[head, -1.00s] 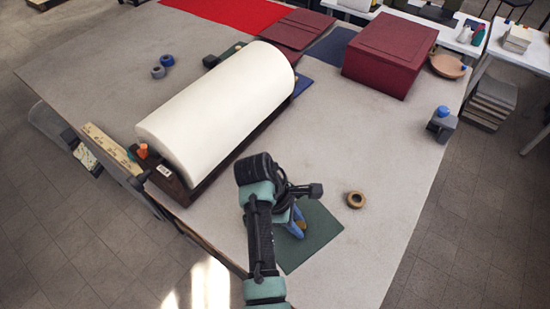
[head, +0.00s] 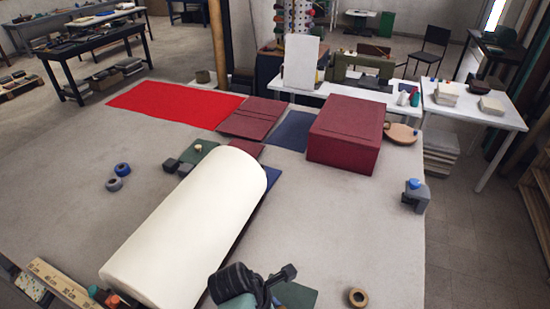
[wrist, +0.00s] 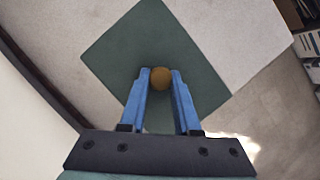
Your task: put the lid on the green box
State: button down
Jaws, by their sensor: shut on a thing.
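My gripper (wrist: 161,78) has its two blue fingers closed on a round brownish-yellow knob (wrist: 161,79) in the wrist view. The knob stands over a flat dark green square lid (wrist: 120,55), which shows around and beyond the fingers. In the head view part of this green lid (head: 298,296) shows at the bottom edge, beside my dark wrist. My fingers and the knob are hidden there. I cannot tell whether the lid touches the table. A dark green piece with a small pale knob (head: 199,149) lies behind the roll; I cannot tell whether it is the green box.
A large cream roll (head: 185,230) lies left of my wrist. A maroon box (head: 345,138) stands at the back right. A tape ring (head: 358,297) and a grey block with a blue top (head: 415,196) lie to the right. The grey table (head: 330,220) is clear between them.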

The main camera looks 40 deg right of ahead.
jog(key=shift+f+b, duration=2.6)
jog(key=shift+b, duration=0.3)
jog(key=shift+r+p, duration=0.1)
jog(key=shift+p, duration=1.1)
jog(key=shift+f+b, duration=1.6)
jog(key=shift+f, duration=1)
jog(key=c, duration=0.5)
grip_release()
jog(key=shift+c, duration=0.2)
jog(key=b+v, duration=0.1)
jog(key=v, duration=1.2)
jog(key=shift+w+a, duration=0.1)
